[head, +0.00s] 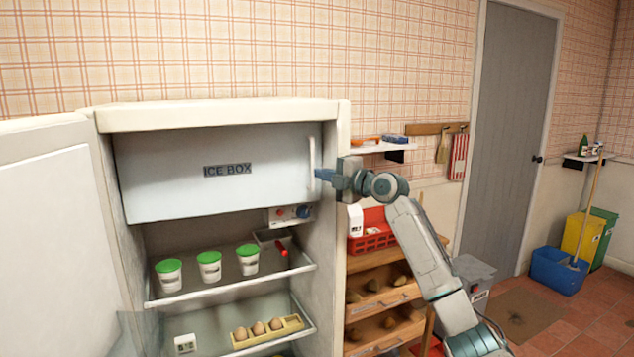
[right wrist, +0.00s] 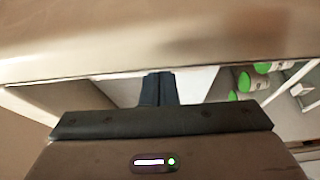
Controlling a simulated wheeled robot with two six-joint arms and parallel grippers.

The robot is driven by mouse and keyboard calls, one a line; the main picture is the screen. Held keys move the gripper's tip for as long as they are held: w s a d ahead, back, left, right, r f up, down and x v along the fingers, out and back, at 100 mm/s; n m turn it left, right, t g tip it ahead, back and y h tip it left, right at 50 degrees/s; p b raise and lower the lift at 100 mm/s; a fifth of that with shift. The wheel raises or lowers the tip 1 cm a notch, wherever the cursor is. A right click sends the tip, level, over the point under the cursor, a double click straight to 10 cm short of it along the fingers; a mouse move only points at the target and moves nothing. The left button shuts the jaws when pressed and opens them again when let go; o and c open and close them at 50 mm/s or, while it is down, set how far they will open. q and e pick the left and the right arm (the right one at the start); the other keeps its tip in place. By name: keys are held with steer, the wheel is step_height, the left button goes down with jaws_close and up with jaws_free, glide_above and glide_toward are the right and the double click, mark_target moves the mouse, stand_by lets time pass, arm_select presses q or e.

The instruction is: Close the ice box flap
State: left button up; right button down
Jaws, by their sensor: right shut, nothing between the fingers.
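The ice box flap (head: 180,180) is a pale panel lettered "ICE BOX" in the upper part of the open fridge. It spans the compartment opening, and I cannot tell whether it is fully flush. Its upright white handle (head: 312,152) is near its right edge. My right gripper (head: 319,174) is shut and empty, its fingertips at the flap's right edge beside the handle's lower end. I cannot tell whether they touch. In the right wrist view the shut fingers (right wrist: 158,88) point towards a pale surface. My left gripper is not in view.
The fridge door (head: 45,230) stands open at the left. Green-lidded tubs (head: 209,267) stand on the shelf below the flap, with an egg tray (head: 267,331) lower down. A wooden drawer unit (head: 380,295) with a red basket (head: 369,243) is right of the fridge.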

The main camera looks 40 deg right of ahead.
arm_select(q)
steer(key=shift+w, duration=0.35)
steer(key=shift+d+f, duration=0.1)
